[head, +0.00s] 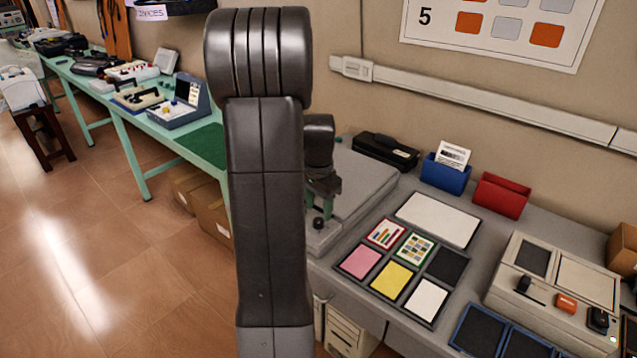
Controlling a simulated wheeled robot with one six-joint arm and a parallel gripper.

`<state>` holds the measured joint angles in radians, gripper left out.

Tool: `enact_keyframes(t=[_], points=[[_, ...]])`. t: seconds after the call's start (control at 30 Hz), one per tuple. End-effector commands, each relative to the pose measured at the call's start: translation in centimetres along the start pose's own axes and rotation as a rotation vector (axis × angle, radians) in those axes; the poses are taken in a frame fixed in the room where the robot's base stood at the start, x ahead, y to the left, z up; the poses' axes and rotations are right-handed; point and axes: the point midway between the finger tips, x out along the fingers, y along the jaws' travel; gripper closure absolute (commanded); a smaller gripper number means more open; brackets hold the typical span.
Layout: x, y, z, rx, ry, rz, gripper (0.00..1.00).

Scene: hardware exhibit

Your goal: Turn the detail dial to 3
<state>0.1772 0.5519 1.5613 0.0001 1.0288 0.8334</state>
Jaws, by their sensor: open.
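My gripper (323,200) shows just right of my arm's large dark link, over the front left part of a grey flat-topped device (362,192). It points down and is open, with nothing seen between the fingers. A small dark knob (318,222) stands on the device just below the fingertips; I cannot tell whether they touch it. No label or number is readable there, so I cannot confirm that this knob is the detail dial or read its setting. My arm hides the device's left side.
Coloured cards (391,279) lie on the grey table right of the device. A beige machine (510,285) with dark and orange controls stands farther right. A black case (385,151), blue holder (446,176) and red holder (501,196) stand along the wall.

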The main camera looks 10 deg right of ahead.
Motion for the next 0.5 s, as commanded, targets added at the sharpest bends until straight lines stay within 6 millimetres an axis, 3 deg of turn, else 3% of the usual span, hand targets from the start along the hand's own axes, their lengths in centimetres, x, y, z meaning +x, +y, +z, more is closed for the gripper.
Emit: enact_keyframes(t=[0.2, 0.5], points=[[-5.3, -0.1, -0.1, 0.000, 0.004, -0.005, 0.52], [-9.5, 0.0, 0.0, 0.000, 0.001, -0.001, 0.52]])
